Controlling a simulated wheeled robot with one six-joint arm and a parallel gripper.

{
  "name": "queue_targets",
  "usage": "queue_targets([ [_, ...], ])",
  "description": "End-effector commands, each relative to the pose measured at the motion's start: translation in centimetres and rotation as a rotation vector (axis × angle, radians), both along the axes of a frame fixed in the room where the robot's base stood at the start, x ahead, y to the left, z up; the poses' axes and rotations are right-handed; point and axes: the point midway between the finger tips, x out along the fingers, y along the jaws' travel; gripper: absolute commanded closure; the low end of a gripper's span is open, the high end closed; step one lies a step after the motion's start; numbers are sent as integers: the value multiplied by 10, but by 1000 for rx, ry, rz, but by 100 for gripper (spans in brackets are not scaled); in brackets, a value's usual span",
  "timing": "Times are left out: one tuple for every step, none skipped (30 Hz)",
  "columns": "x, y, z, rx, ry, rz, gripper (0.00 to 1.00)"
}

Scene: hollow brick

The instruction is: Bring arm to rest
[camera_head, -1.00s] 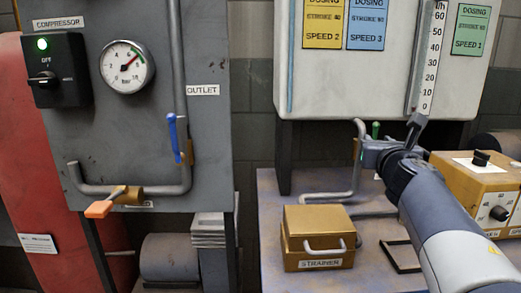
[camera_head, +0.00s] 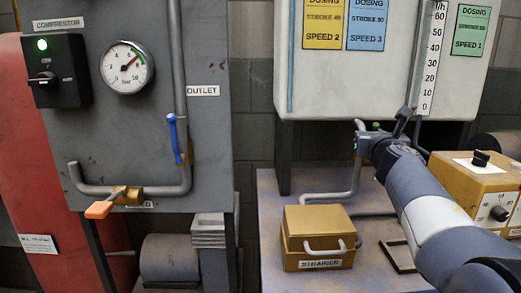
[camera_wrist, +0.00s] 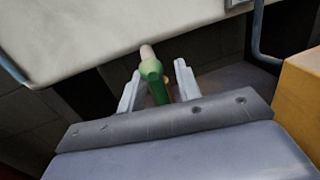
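My arm (camera_head: 425,200) reaches in from the lower right over the bench, towards the space below the white dosing panel (camera_head: 385,85). In the wrist view my gripper (camera_wrist: 158,67) has its two pale fingers apart.
A brass strainer box (camera_head: 318,222) with a pale handle stands on the bench (camera_head: 272,215), left of my arm. A yellow control box (camera_head: 480,185) with knobs is close on the right. A grey compressor panel (camera_head: 130,135) with blue and orange valve handles stands at left.

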Motion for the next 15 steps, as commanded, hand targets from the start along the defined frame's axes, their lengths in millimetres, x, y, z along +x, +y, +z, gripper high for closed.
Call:
queue_targets([
  [1, -2, 4, 27, 2, -1, 68],
  [0, -4, 5, 46, 2, -1, 68],
  [0, -5, 4, 68, 3, -1, 68],
  [0, -6, 4, 83, 4, -1, 68],
  [0, -7, 3, 97, 4, -1, 68],
  [0, -8, 3, 114, 5, -1, 68],
  [0, -8, 2, 125, 5, -1, 68],
  [0, -9, 2, 134, 6, -1, 68],
  [0, -9, 1, 145, 6, 0, 68],
  [0, -10, 1, 151, 6, 0, 68],
  [0, -10, 0, 156, 6, 0, 68],
  [0, -10, 0, 161, 6, 0, 68],
  [0, -10, -1, 164, 6, 0, 68],
  [0, -11, -1, 166, 5, 0, 68],
  [0, -11, -1, 167, 6, 0, 68],
])
